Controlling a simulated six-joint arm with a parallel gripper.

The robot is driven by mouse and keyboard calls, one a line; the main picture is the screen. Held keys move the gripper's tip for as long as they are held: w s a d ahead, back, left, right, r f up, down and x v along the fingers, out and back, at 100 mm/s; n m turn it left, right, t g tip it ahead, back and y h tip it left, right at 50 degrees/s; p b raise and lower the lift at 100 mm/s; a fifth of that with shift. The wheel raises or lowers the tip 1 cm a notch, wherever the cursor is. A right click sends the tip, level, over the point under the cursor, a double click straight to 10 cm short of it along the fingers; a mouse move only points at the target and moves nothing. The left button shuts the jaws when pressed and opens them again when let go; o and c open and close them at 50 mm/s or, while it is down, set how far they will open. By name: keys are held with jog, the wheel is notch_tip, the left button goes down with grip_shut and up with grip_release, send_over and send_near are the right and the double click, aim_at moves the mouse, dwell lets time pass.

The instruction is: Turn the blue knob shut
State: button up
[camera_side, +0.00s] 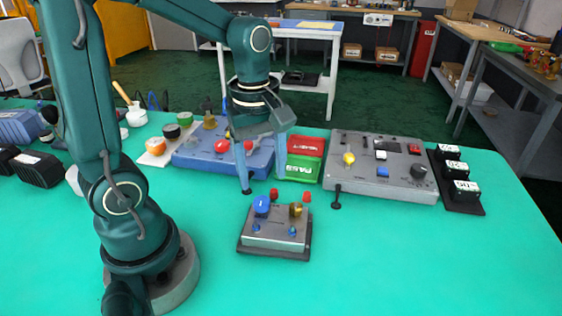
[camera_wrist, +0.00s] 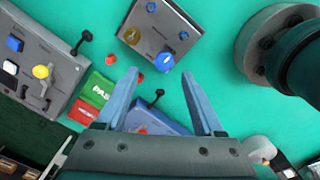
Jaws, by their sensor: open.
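The blue knob (camera_side: 261,206) sits at the back left of a small grey valve box (camera_side: 275,241) on the green table. A brass knob (camera_side: 296,210) stands to its right on the same box. My gripper (camera_side: 263,183) is open and empty, pointing down behind and above the box. In the wrist view, the blue knob (camera_wrist: 163,61) shows just beyond the gap between the fingertips (camera_wrist: 160,75), apart from both fingers. The box (camera_wrist: 170,22) and brass knob (camera_wrist: 133,36) also show there. I cannot tell the exact height of the fingertips.
Two red caps (camera_side: 273,195) (camera_side: 307,197) stand close behind the box. A grey control panel (camera_side: 380,178) and a black lever (camera_side: 336,196) are to the right. The table front is clear.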

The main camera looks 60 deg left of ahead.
aim_at(261, 200)
jog(key=shift+s+a+f+g, duration=0.1)
jog(key=shift+a+f+g, duration=0.05)
jog(key=shift+f, duration=0.4)
jog(key=shift+s+a+f+g, duration=0.1)
jog(key=shift+a+f+g, duration=0.05)
jog(key=shift+f, duration=2.4)
grip_shut()
